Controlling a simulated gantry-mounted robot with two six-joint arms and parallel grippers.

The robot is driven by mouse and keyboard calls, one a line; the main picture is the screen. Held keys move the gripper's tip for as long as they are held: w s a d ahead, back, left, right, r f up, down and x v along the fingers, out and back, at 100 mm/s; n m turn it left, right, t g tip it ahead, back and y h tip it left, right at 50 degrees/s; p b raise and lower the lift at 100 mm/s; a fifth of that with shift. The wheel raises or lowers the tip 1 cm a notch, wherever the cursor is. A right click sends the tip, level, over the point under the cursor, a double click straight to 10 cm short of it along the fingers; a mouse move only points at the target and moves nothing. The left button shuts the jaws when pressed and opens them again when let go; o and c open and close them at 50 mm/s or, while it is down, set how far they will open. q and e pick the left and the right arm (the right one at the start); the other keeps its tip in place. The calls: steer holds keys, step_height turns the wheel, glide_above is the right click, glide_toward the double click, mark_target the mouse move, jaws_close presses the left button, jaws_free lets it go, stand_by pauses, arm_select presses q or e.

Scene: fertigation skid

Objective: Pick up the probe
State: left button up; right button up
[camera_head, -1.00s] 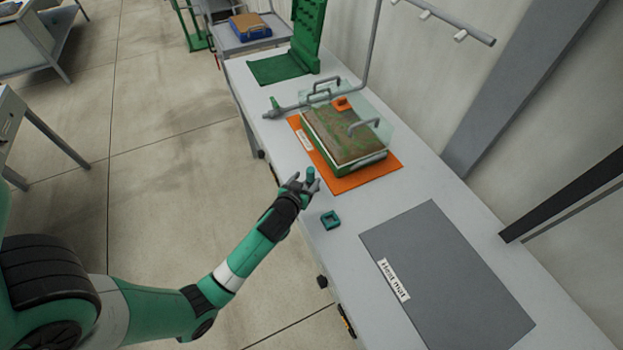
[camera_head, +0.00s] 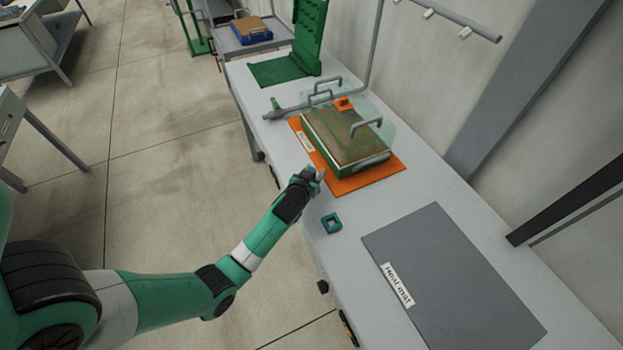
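A small green piece (camera_head: 312,175), which may be the probe, shows at the fingertips of my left gripper (camera_head: 317,178). It is largely hidden by the gripper, so I cannot tell whether the fingers are open or shut on it. The gripper is at the table's near edge, just in front of the orange mat (camera_head: 367,183). A small teal square holder (camera_head: 331,223) with a hole sits on the table just below the gripper in the picture. My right gripper is not in view.
A green tray of soil (camera_head: 345,137) with a clear handled cover stands on the orange mat. A grey heat mat (camera_head: 450,265) lies bare at the right. A grey pipe frame (camera_head: 368,50) rises behind the tray. A green stand (camera_head: 308,38) is farther back.

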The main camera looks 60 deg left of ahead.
arm_select(q)
jaws_close()
